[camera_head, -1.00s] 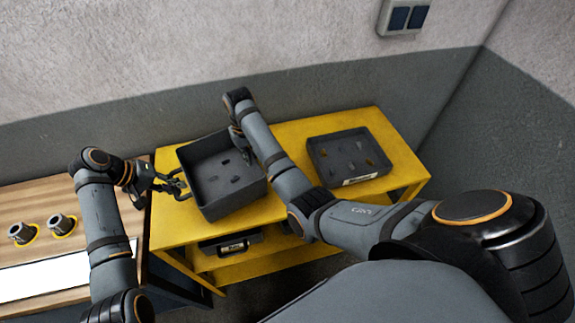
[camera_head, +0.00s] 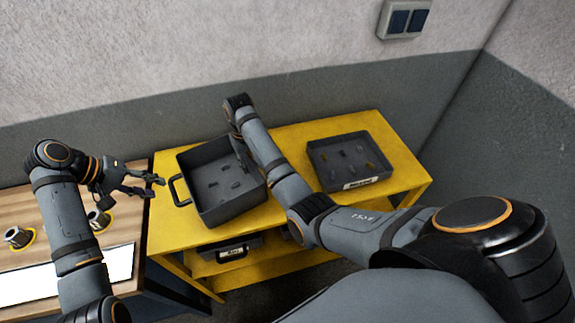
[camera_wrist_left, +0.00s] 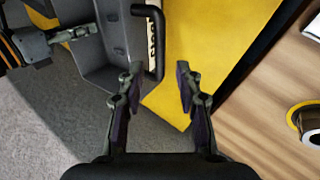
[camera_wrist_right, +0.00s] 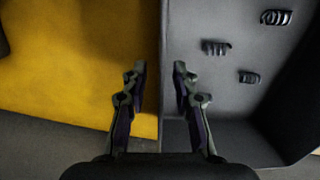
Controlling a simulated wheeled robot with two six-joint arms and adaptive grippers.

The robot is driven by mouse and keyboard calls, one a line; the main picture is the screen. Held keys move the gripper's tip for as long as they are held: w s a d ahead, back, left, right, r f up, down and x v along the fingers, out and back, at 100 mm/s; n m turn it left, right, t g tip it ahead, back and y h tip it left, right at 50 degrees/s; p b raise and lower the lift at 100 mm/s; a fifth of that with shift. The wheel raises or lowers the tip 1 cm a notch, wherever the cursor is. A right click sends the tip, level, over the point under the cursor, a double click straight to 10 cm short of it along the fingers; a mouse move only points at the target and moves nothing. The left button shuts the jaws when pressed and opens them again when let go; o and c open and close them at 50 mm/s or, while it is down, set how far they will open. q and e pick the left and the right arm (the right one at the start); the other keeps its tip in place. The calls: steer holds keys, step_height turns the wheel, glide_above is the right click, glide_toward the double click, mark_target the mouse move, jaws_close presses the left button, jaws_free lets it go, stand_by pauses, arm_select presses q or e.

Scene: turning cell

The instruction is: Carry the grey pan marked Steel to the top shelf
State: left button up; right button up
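The grey pan marked Steel (camera_head: 215,207) rests on the top shelf (camera_head: 290,140) of the yellow stand, at its left part, slightly turned. Several dark curled chips lie in it. Its black handle (camera_wrist_left: 156,45) beside the Steel label shows in the left wrist view. My left gripper (camera_head: 153,187) is open and empty, just left of that handle and apart from it. My right gripper (camera_head: 240,148) is at the pan's right wall, partly hidden by its arm. In the right wrist view its fingers (camera_wrist_right: 160,78) stand apart, with the wall's edge between them.
A second grey tray (camera_head: 350,160) with chips and a label sits at the right of the top shelf. Another labelled pan (camera_head: 232,247) is on the lower shelf. A wooden bench (camera_head: 25,210) with metal parts adjoins on the left. A wall stands behind.

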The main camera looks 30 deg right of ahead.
arm_select(q)
steer(key=v, duration=0.4)
steer(key=shift+a+r, duration=0.1)
steer(key=shift+r, duration=0.1)
arm_select(e)
steer(key=shift+r, duration=0.1)
